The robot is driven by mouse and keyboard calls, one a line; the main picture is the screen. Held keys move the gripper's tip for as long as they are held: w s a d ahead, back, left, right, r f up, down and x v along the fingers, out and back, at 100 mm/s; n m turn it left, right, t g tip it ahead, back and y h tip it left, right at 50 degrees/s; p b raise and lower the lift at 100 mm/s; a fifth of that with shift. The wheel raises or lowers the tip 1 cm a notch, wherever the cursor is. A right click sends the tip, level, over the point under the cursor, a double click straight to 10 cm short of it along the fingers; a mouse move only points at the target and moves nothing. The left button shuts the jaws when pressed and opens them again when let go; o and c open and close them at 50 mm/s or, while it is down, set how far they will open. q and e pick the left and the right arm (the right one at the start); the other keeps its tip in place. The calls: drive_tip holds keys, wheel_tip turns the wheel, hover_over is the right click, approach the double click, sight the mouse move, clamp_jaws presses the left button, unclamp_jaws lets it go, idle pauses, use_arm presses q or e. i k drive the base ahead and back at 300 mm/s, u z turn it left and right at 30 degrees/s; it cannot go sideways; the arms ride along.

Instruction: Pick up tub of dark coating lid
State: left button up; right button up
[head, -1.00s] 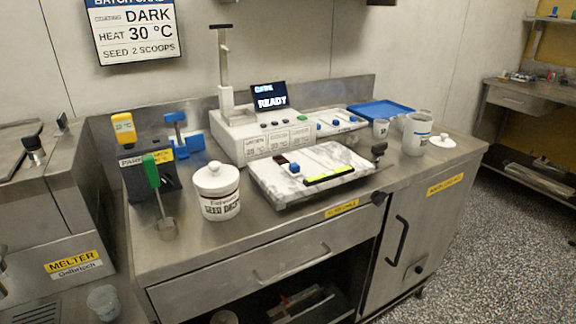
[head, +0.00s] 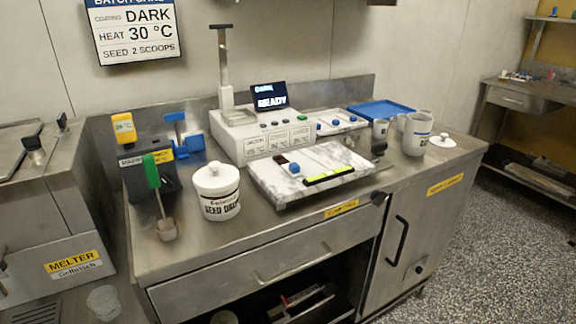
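A white lid (head: 444,140) with a small knob lies on the right end of the steel counter. Just left of it stands a white tub or jug (head: 417,134) with a dark band; its label is too small to read. A white tub (head: 219,200) labelled for seed stands at the front left of the counter with its own knobbed lid (head: 215,178) on. I cannot tell from the labels which lid belongs to the dark coating. Neither of my grippers is in view.
A blue tray (head: 380,110) lies behind the jug. A green-handled scoop (head: 152,171) stands at the left. The front right counter top is mostly clear.

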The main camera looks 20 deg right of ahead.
sight(443, 142)
drive_tip(key=z, duration=1.6)
